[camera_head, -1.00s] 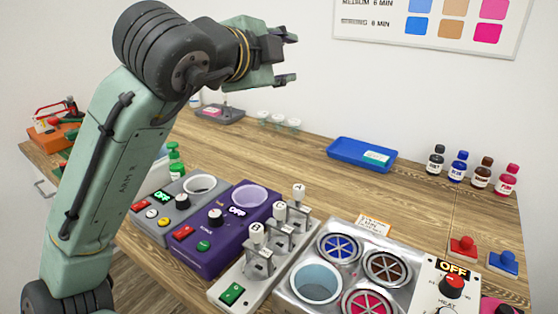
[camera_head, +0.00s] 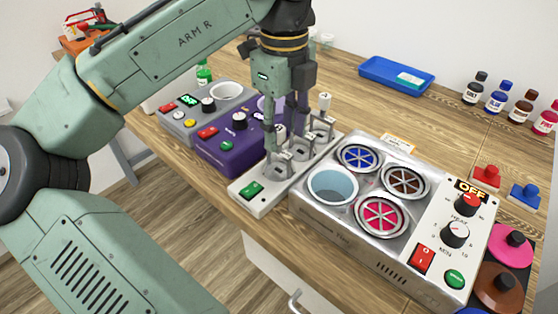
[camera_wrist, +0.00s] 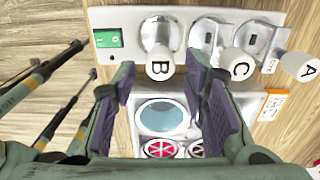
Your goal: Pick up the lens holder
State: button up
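A light grey strip base (camera_head: 270,196) carries three metal holders with white knobs marked A, B and C, and a green switch at its front end. I cannot tell for sure which one is the lens holder. My gripper (camera_head: 282,128) points down over holder B (camera_head: 282,162), its fingers hiding part of the knobs. In the wrist view my gripper (camera_wrist: 162,76) is open, and knob B (camera_wrist: 160,64) shows between the two fingertips. Knob C (camera_wrist: 236,66) and knob A (camera_wrist: 301,66) lie to the right of the fingers. Contact with B cannot be told.
A purple device (camera_head: 222,155) stands close left of the strip, with a grey device (camera_head: 190,122) beyond it. A metal heater unit (camera_head: 330,222) with several round wells stands close right. A blue tray (camera_head: 378,70) and bottles stand at the back. Bare table lies before the tray.

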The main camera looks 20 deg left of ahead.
aim_at(278, 150)
jog(key=f, duration=0.2)
jog(key=a+f+p, duration=0.1)
jog(key=f, duration=0.2)
jog(key=shift+w, duration=0.2)
jog(key=shift+c, duration=0.2)
grip_shut()
